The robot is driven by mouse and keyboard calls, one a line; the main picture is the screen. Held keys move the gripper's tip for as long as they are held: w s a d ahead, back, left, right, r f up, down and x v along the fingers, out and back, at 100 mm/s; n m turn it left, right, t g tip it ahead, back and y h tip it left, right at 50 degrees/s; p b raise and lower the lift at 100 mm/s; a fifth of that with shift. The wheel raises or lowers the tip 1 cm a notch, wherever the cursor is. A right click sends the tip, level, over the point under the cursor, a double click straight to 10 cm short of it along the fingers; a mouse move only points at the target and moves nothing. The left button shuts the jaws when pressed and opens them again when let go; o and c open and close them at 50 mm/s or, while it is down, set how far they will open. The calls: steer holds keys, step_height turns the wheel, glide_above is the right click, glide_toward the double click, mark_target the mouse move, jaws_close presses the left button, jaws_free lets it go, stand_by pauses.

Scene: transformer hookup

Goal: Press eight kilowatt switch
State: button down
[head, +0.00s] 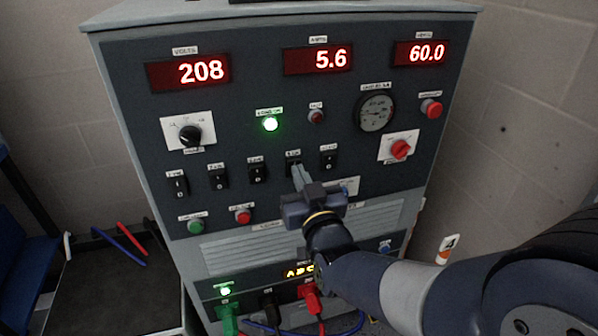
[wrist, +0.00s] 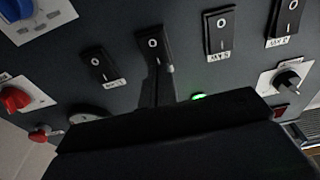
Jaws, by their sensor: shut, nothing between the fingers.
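A row of several black rocker switches crosses the dark panel. The fourth from the left (head: 293,157) in the head view has a small blurred label that looks like the eight kilowatt one. My gripper (head: 299,178) is shut and empty, its fingertips at the lower part of this switch. My gripper's body hides the panel below.
The neighbouring rocker switches (head: 328,160) (head: 257,171) stand close on both sides. A green lamp (head: 270,124) is lit above. The displays read 208 volts (head: 188,72), 5.6 amps (head: 318,60) and 60.0 (head: 420,53). Coloured plugs (head: 311,300) and cables are at the bottom.

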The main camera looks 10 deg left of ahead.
steer(key=shift+w+a, duration=0.3)
steer(key=shift+w, duration=0.15)
steer(key=shift+w+r, duration=0.1)
steer(key=shift+b, duration=0.3)
